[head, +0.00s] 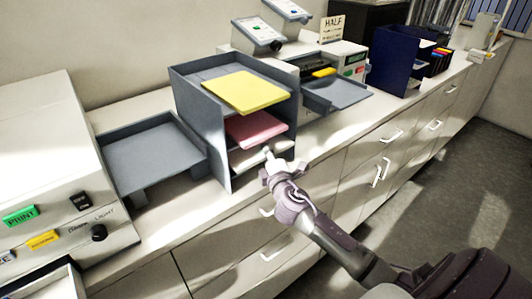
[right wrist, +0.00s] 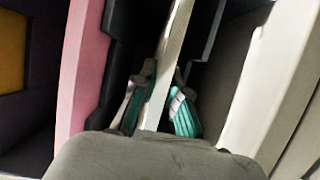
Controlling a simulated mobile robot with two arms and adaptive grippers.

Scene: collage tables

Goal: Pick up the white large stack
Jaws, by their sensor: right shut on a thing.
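The white large stack (head: 246,157) lies in the lowest compartment of a grey shelf unit (head: 213,138), with its front edge sticking out. In the right wrist view the white stack (right wrist: 168,62) is a pale strip running between the teal finger pads. My right gripper (head: 269,165) is at the front of the lowest compartment, shut on the stack's front edge; its fingers also show in the right wrist view (right wrist: 162,106). The back of the stack is hidden inside the shelf. My left gripper is not in view.
A pink stack (head: 256,128) lies in the compartment above and a yellow stack (head: 245,91) higher up. A grey tray (head: 150,155) is left of the shelf, another (head: 337,92) right of it. A white counter (head: 180,197) runs underneath. The floor in front is clear.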

